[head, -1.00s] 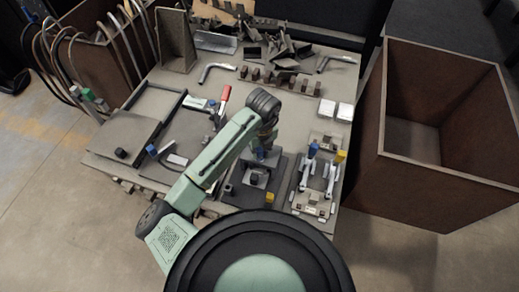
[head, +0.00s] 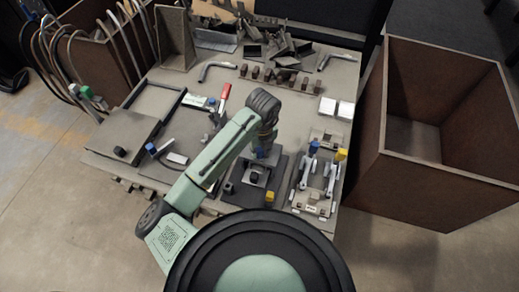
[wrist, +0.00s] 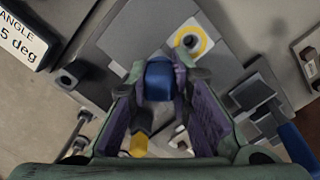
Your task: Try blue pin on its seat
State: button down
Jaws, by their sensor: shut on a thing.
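My gripper (wrist: 160,92) is shut on the blue pin (wrist: 160,80), whose blue head shows between the two fingers in the wrist view. The pin's lower end is hidden. In the head view the blue pin (head: 262,153) is a small blue patch below my wrist, above the back part of the dark fixture plate (head: 236,190). In the wrist view a yellow ring around a dark round hole (wrist: 190,41) lies on a grey plate, beyond and right of the pin and apart from it. I cannot tell whether the pin touches anything.
A yellow block or pin (head: 270,196) stands at the plate's front right; yellow also shows between my fingers (wrist: 138,145). A clamp fixture (head: 315,185) with blue and yellow tips is close on the right. A red-handled clamp (head: 224,96) is left.

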aim_at(261, 151)
jog(key=c, duration=1.4)
grip_release()
jog(key=shift+r, duration=0.1)
notch_tip(261, 151, up, 12)
jog(key=shift+s+d, duration=0.25)
jog(key=shift+s, duration=0.2)
